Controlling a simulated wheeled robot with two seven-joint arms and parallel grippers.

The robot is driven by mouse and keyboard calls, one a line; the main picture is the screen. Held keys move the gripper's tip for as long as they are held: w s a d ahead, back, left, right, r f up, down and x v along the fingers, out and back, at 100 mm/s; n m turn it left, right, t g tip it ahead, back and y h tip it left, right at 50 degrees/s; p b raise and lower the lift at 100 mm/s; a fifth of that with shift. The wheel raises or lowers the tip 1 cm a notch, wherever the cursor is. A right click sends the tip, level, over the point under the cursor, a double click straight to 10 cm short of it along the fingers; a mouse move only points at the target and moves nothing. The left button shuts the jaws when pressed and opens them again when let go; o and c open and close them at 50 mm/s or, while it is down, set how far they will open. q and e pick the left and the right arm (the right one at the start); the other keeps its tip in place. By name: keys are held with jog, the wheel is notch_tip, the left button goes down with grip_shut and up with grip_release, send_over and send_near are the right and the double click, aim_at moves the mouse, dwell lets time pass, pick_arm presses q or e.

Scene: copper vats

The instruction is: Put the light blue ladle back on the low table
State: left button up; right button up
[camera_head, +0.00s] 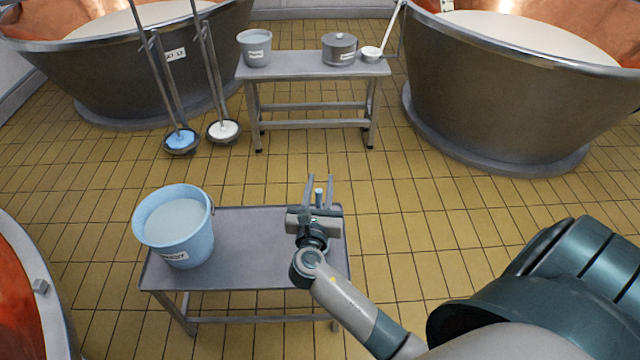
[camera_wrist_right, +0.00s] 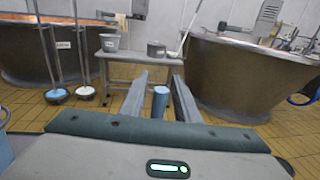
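My right gripper (camera_head: 319,182) is over the right end of the low table (camera_head: 262,240), its fingers pointing away from me. It is open, with gaps between the fingers and a short upright light blue cylinder (camera_head: 318,197) between them. The cylinder also shows between the fingers in the right wrist view (camera_wrist_right: 160,102). It looks like the handle end of the light blue ladle. The ladle's lower part is hidden by my gripper, so I cannot tell whether it touches the table. My left gripper is not in view.
A light blue bucket (camera_head: 190,243) stands at the table's left end. Behind is a bench (camera_head: 290,66) with a grey bucket (camera_head: 254,54), a lidded pot (camera_head: 340,50) and a white ladle (camera_head: 371,54). Copper vats (camera_head: 500,95) stand around. The table's middle is clear.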

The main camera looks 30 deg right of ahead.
dwell(0.3)
